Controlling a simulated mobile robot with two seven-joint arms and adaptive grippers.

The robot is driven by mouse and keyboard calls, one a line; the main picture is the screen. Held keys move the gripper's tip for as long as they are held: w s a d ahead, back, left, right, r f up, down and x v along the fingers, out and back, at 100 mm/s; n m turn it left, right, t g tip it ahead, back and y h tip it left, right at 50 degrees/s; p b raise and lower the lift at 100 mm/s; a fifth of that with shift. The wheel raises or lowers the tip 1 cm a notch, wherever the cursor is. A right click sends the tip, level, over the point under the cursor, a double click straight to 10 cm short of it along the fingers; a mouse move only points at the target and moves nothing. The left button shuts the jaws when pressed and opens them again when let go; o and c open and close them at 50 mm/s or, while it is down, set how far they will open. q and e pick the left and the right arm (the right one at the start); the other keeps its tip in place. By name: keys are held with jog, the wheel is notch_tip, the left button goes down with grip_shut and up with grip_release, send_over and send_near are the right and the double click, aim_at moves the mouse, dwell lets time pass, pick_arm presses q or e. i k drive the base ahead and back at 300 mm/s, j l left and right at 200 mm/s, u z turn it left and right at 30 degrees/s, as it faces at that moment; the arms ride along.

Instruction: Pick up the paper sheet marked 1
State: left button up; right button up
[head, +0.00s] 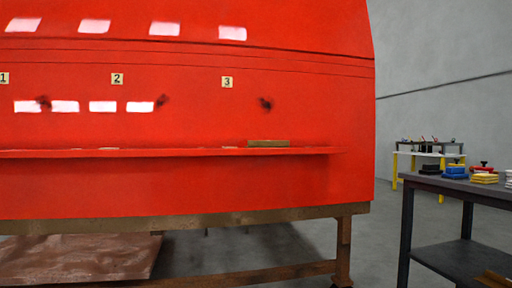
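A small beige tag marked 1 (4,78) is on the big red nosecone (200,185), cut by the left edge of the head view. Similar tags marked 2 (117,79) and 3 (227,82) sit to its right at about the same height. A dark smudge (43,102) shows on the red surface below and right of tag 1. Thin flat pieces (109,149) lie on the red ledge; I cannot tell what they are or read any mark on them. Neither of my grippers is in view.
A brownish block (268,143) lies on the right part of the ledge (310,152). The nosecone rests on a rusty frame (343,250). A dark table (440,183) at right holds blue (455,172) and yellow (485,179) items. Floor is open between frame and table.

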aim_at(251, 143)
jog(key=i+j, duration=0.15)
jog(key=i, duration=1.15)
jog(key=l+z, duration=0.05)
